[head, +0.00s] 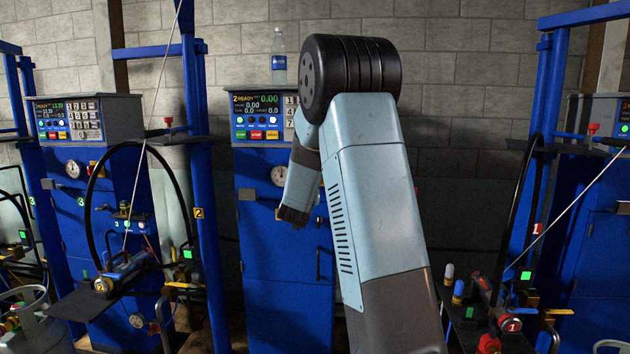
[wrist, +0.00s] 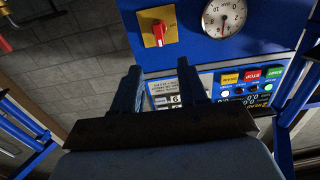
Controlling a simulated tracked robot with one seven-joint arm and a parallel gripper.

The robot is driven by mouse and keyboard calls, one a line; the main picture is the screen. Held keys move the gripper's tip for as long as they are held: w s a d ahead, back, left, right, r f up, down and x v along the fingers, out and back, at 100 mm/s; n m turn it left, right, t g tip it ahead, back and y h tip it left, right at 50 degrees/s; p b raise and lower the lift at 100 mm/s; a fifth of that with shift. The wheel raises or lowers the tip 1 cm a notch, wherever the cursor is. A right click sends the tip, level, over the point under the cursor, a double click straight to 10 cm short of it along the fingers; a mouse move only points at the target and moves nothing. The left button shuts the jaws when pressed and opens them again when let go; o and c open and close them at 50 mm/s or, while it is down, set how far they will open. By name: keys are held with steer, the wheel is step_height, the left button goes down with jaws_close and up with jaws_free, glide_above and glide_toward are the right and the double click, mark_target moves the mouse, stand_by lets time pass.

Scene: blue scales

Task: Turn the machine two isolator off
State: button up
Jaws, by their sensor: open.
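The machine two isolator (wrist: 158,32) is a red rotary handle on a yellow plate on the blue cabinet front. It shows at the upper left of the wrist view, with the handle roughly upright in that picture. In the head view my arm hides it. Machine two (head: 255,255) stands in the middle of the head view, its display reading 2 READY 0.00. My gripper (wrist: 158,74) is open and empty, its two fingers apart, and the isolator shows beyond the fingertips, not between them. In the head view only its dark end (head: 293,214) shows, in front of the cabinet.
A round gauge (wrist: 223,17) is beside the isolator. The control panel (wrist: 247,82) has yellow, red and green buttons. A bottle (head: 279,57) stands on top of machine two. Blue posts (head: 193,110) flank the cabinet, and another machine (head: 100,240) stands to the left.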

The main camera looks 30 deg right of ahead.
steer(key=x, duration=1.4)
steer(key=shift+d, duration=0.1)
